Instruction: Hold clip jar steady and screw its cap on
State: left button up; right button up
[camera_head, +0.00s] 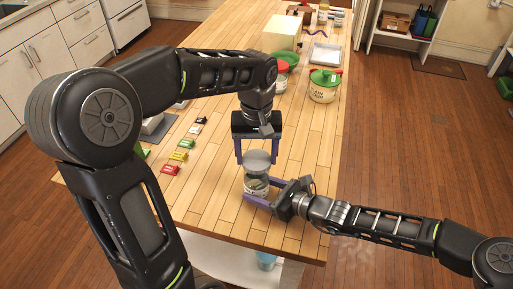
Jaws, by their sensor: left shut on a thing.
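The clear clip jar (256,184) stands upright near the front of the wooden table, with a pale label and small contents inside. The grey cap (257,158) is at the jar's mouth; I cannot tell whether it is threaded on. My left gripper (256,160) points down from above, shut with its purple fingers on either side of the cap. My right gripper (257,190) comes in low from the right, its purple fingers on either side of the jar's body. Whether they press on the glass is unclear.
Small coloured blocks, such as a red one (169,170) and a yellow one (178,156), lie left of the jar. A green-lidded jar (323,86), a red-lidded jar (281,77) and a tray (325,54) stand farther back.

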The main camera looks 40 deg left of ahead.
pick_arm(q)
jog(key=shift+f, duration=0.75)
jog(key=shift+f, duration=0.35)
dwell(0.7)
jog(key=m, duration=1.7)
jog(key=shift+a+f, duration=0.1)
jog(key=m, duration=0.6)
jog(key=o, duration=1.4)
jog(key=shift+o, duration=0.2)
